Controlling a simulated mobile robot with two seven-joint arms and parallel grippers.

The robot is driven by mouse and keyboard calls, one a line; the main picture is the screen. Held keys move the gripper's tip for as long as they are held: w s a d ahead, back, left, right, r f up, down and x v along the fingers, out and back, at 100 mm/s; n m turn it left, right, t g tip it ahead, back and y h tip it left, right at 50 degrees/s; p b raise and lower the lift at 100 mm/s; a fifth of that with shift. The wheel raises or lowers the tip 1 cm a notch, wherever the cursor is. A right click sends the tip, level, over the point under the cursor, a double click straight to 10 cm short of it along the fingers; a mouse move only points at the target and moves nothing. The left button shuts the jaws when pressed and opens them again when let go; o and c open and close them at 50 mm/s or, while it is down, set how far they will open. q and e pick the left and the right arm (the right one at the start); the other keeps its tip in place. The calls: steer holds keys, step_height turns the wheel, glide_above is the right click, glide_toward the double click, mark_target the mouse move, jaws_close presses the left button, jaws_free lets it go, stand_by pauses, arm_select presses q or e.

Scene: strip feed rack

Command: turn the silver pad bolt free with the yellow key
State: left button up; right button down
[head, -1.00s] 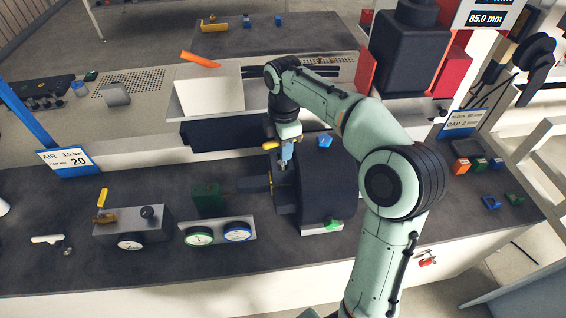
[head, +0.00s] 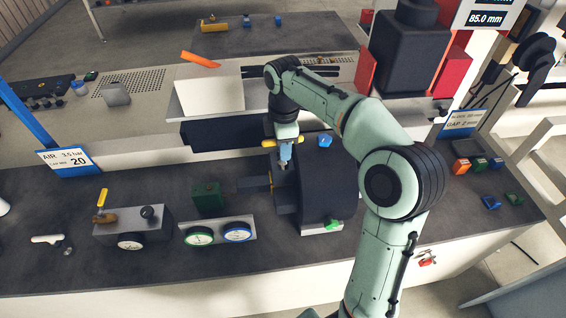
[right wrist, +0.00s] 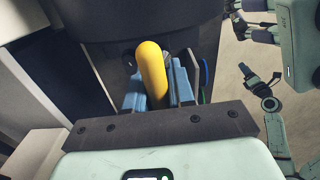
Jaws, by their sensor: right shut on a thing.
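My right gripper (head: 285,153) is shut on the yellow key (head: 269,147), over the left side of a dark round housing (head: 318,190). The key's yellow bar shows on both sides of the gripper. In the right wrist view the rounded yellow bar (right wrist: 152,68) stands between the blue fingers (right wrist: 155,92), pointing away toward the dark housing. I cannot pick out the silver pad bolt; the gripper and key cover the spot below them. I cannot tell how the key's tip meets it. My left gripper does not show in the head view.
A green block (head: 208,198) and two round gauges (head: 218,234) stand left of the housing. A grey valve box (head: 133,227) with a yellow lever is farther left. Small coloured blocks (head: 478,163) lie at the right. The bench front between is clear.

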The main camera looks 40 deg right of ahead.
steer(key=shift+r, duration=0.1)
steer(key=shift+r, duration=2.4)
steer(key=c, duration=1.7)
jaws_free()
steer(key=shift+c, duration=0.2)
jaws_close()
steer(key=m, duration=0.2)
steer(key=r+m, duration=0.1)
steer(key=m, duration=0.5)
steer(key=r+m, duration=0.1)
steer(key=m, duration=0.3)
steer(key=shift+a, duration=0.1)
steer(key=shift+f, duration=0.1)
